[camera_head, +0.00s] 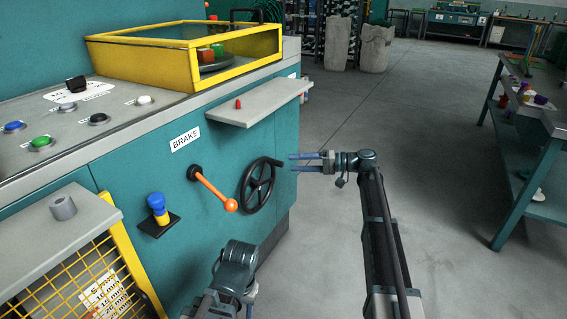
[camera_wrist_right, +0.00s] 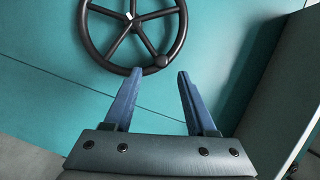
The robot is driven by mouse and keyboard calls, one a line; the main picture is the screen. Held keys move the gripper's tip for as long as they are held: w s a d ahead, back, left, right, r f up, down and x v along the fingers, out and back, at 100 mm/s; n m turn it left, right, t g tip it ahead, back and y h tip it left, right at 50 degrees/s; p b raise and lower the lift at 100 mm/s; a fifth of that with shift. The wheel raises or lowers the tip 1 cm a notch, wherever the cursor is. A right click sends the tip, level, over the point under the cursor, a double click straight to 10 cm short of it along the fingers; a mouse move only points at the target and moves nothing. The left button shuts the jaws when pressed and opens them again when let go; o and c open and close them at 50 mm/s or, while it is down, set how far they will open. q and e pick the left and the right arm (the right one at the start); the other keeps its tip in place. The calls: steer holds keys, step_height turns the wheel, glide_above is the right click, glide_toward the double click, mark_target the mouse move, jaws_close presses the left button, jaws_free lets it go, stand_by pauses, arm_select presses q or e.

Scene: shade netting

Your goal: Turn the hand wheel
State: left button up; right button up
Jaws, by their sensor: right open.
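The black hand wheel (camera_head: 259,186) is mounted on the front of the teal machine, right of the orange-knobbed brake lever. It is a spoked ring with a small knob on its rim. In the right wrist view the hand wheel (camera_wrist_right: 133,30) is at the top, its lower rim and knob just beyond the fingertips. My right gripper (camera_head: 291,162) is open and apart from the wheel, just to its right in the head view. Its two blue fingers (camera_wrist_right: 157,72) are spread with nothing between them. My left arm shows at the bottom, but its fingers are not visible.
The orange lever (camera_head: 213,189) sticks out left of the wheel. A grey shelf (camera_head: 259,101) with a small red item juts out above it. A blue-and-yellow part (camera_head: 158,208) stands on a black bracket. A teal workbench (camera_head: 540,118) is at right, with open floor between.

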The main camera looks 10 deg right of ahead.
steer(key=v, duration=0.7)
steer(key=shift+p, duration=0.3)
